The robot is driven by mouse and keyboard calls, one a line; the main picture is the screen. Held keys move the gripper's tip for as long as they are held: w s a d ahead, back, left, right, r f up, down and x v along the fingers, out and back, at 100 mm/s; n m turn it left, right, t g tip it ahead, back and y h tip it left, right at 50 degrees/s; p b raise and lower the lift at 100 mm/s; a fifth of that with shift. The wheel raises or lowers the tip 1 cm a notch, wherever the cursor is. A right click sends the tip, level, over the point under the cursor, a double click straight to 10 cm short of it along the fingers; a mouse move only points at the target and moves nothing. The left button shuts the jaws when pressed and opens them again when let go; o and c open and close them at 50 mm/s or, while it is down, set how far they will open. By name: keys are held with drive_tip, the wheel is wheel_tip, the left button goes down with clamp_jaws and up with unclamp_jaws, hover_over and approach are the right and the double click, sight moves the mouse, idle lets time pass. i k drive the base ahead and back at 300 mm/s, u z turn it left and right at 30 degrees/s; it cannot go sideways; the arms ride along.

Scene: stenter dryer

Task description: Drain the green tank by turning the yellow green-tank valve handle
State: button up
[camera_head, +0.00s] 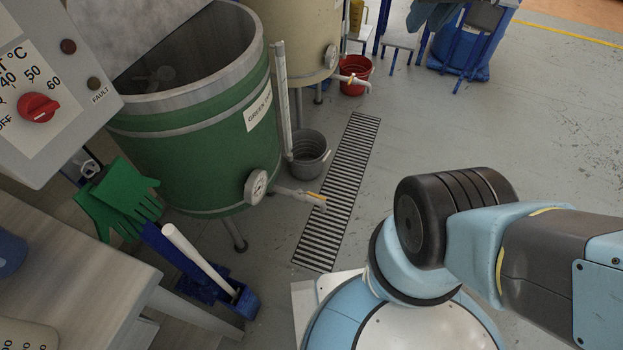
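The green tank (190,140) stands at the left, open at the top, with a white "GREEN" label on its side. A round dial gauge (256,187) sits low on its wall. A drain pipe comes out beside the gauge, and the small yellow valve handle (314,196) lies roughly along this pipe, near its outlet. The outlet end is over the floor grate's near left side. My arm, blue and black, fills the lower right. My gripper is not in the picture, so its state is hidden.
A grey bucket (309,155) stands by the tank, left of the floor drain grate (340,190). A cream tank (300,40) and red bucket (356,76) are behind. A control panel (45,85), green gloves (120,197) and blue holder (225,290) crowd the left. Floor at right is clear.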

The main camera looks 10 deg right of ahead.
sight(312, 195)
drive_tip(key=u, duration=0.05)
drive_tip(key=k, duration=1.35)
drive_tip(key=u, duration=0.3)
drive_tip(key=i, duration=1)
drive_tip(key=z, duration=0.1)
